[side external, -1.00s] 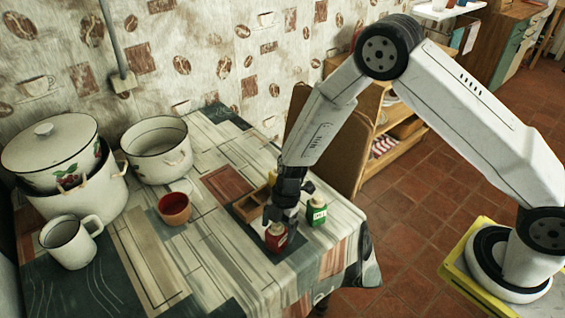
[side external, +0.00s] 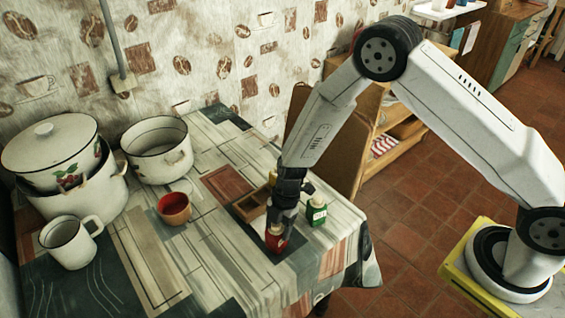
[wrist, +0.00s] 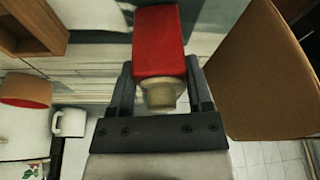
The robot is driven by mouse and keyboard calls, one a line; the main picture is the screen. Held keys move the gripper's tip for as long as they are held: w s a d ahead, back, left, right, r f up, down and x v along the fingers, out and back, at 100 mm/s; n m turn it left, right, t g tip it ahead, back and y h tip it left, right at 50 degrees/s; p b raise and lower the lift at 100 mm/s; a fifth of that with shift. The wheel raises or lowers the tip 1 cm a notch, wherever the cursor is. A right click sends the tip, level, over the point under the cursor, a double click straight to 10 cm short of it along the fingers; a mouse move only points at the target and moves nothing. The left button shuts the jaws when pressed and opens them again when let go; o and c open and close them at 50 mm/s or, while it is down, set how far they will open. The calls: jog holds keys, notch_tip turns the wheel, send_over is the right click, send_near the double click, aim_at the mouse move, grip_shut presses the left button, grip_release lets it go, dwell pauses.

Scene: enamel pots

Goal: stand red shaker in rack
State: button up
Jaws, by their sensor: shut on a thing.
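The red shaker (side external: 276,239) is at the front of the table, below my gripper. In the wrist view the red shaker (wrist: 158,42) shows its red body and a pale cap toward the palm. My gripper (side external: 280,221) is shut on it, with dark fingers on both sides. I cannot tell whether its base touches the cloth. The wooden rack (side external: 238,212) is just behind and left of my gripper, partly hidden by it. A wooden edge of the rack (wrist: 62,32) shows at the upper left of the wrist view.
A green shaker (side external: 317,214) stands close to the right of my gripper. A small terracotta pot (side external: 174,209), a white mug (side external: 66,243) and enamel pots (side external: 157,151) stand to the left. A brown chair back (side external: 338,160) rises behind the table. The front cloth is clear.

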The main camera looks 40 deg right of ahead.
jog(key=shift+r, duration=0.25)
jog(key=shift+r, duration=2)
jog(key=shift+w, duration=0.15)
jog(key=w+d+r+m, duration=0.1)
jog(key=w+r, duration=0.3)
jog(key=w, duration=0.9)
jog(key=shift+w+m+t, duration=0.3)
jog(key=shift+w+m, duration=0.05)
jog(key=shift+m, duration=0.15)
jog(key=shift+f, duration=0.2)
send_over(251, 208)
jog(key=shift+f, duration=2.05)
jog(key=shift+f, duration=1.55)
